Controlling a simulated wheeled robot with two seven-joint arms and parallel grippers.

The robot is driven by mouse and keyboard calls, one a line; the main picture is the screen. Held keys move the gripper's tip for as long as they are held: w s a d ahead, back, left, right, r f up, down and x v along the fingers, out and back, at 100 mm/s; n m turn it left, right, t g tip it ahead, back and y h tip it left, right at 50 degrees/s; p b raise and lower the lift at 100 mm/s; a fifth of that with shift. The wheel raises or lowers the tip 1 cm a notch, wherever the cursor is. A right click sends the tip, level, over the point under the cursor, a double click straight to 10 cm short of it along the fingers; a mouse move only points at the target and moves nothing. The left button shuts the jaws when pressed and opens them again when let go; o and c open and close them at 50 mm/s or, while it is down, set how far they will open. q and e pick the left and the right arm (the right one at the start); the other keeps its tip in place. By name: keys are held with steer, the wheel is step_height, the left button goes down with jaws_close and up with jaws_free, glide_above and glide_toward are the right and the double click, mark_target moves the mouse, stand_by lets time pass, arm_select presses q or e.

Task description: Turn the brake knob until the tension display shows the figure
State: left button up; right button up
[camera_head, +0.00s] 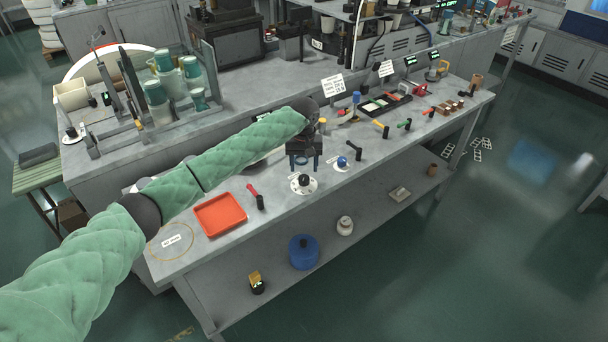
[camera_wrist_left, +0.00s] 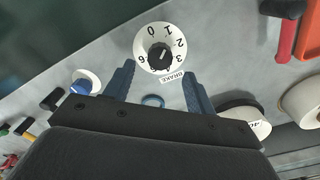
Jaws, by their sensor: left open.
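The brake knob (camera_wrist_left: 159,56) is a black knob on a round white numbered dial (camera_wrist_left: 143,41), with a BRAKE label (camera_wrist_left: 172,77) beside it. In the head view the knob (camera_head: 304,180) stands near the bench's front edge. My left gripper (camera_head: 304,168) points down just behind the knob, its blue fingers apart and empty. In the left wrist view the open fingers (camera_wrist_left: 158,72) lie short of the knob and do not hold it. Two small green-lit displays (camera_head: 411,61) (camera_head: 434,55) stand farther right; their figures are too small to read, and I cannot tell which shows tension. My right gripper is out of view.
A blue knob on a white disc (camera_head: 342,161) stands right of the brake dial. A red-handled tool (camera_head: 253,190) and an orange tray (camera_head: 221,215) lie to its left. Several hand tools lie along the bench to the right. Below, a shelf holds a blue container (camera_head: 303,252).

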mark_target(304, 177)
arm_select(q)
steer(key=shift+f+p, duration=0.8)
steer(key=shift+f, duration=1.85)
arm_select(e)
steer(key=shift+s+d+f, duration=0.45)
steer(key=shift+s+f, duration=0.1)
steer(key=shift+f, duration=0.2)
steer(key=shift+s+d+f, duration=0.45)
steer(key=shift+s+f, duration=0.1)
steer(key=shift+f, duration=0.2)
arm_select(q)
steer(key=c, duration=1)
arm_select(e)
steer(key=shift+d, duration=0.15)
